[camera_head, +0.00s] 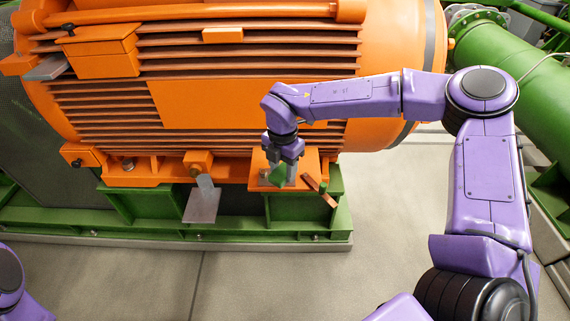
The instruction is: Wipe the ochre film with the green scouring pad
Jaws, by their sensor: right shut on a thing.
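My right gripper (282,168) points down over the orange foot plate (309,161) at the lower right of the big orange machine. It is shut on the green scouring pad (277,176), a small green piece that shows below the fingers. The pad is at or just above the plate; I cannot tell if it touches. The ochre film does not stand out from the orange surface, and the gripper may hide part of it. My left gripper is not in view; only a purple part of my left arm shows at the lower left.
An orange-brown bar (321,192) sticks out at the plate's right side. A grey plate (203,204) hangs left of the gripper. The green base frame (120,232) runs below the machine. A green pipe (528,82) is at the right. The concrete floor in front is clear.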

